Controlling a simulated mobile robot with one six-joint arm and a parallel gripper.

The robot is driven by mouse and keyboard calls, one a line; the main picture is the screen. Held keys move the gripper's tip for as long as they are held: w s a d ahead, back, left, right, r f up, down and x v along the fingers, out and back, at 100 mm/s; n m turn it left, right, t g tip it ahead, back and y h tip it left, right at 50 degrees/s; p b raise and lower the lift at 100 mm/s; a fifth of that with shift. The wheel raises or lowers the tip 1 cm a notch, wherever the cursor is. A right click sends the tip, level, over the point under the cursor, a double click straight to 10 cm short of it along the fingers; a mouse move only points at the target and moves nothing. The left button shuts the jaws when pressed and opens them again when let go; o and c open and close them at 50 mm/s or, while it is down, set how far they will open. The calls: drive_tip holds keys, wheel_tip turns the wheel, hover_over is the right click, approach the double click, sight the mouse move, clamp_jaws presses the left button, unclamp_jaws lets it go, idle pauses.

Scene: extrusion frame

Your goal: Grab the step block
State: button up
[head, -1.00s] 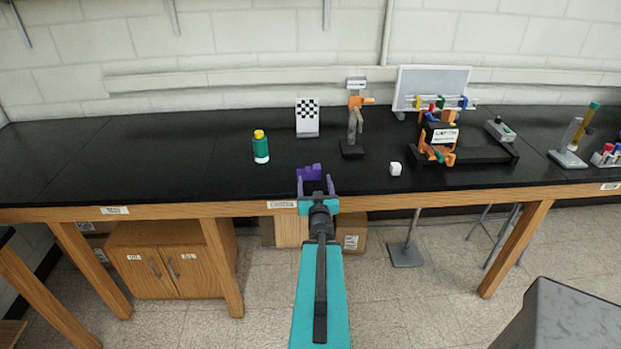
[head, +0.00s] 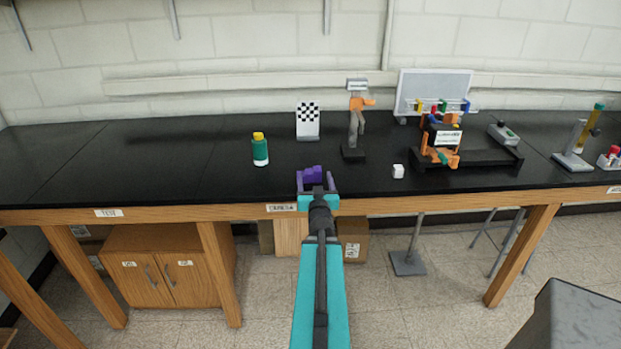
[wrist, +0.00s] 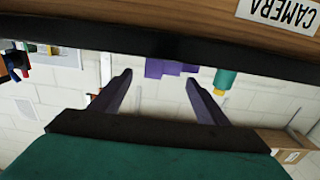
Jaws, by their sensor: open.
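The step block is a small purple stepped piece (head: 312,174) on the black bench top near its front edge. It also shows in the wrist view (wrist: 165,68), beyond the fingertips and partly cut off by the dark bench edge. My gripper (head: 315,181) is open, with its two purple fingers at the bench's front edge. In the head view the block appears between the fingers. In the wrist view the gripper (wrist: 158,80) is empty, and the block lies ahead of the gap between the fingertips. Contact is not visible.
A green bottle with a yellow cap (head: 260,150) stands left of the block. Behind are a checkered board (head: 307,120) and a grey-and-orange stand (head: 355,130). The bench's wooden front edge (head: 400,205) is close beneath my gripper.

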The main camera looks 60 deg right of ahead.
sight(314, 173)
drive_tip(key=shift+p+x, duration=0.55)
drive_tip(key=shift+x, duration=1.7)
drive_tip(key=shift+w, duration=0.1)
drive_tip(key=shift+p+x, duration=1)
drive_tip(key=shift+x, duration=0.4)
drive_tip(key=shift+p+x, duration=0.45)
drive_tip(key=shift+x, duration=0.6)
drive_tip(key=shift+r, duration=0.1)
drive_tip(key=shift+c, duration=0.2)
drive_tip(key=shift+w, duration=0.1)
drive_tip(key=c, duration=1.2)
drive_tip(key=shift+o, duration=0.2)
drive_tip(key=shift+r, duration=0.15)
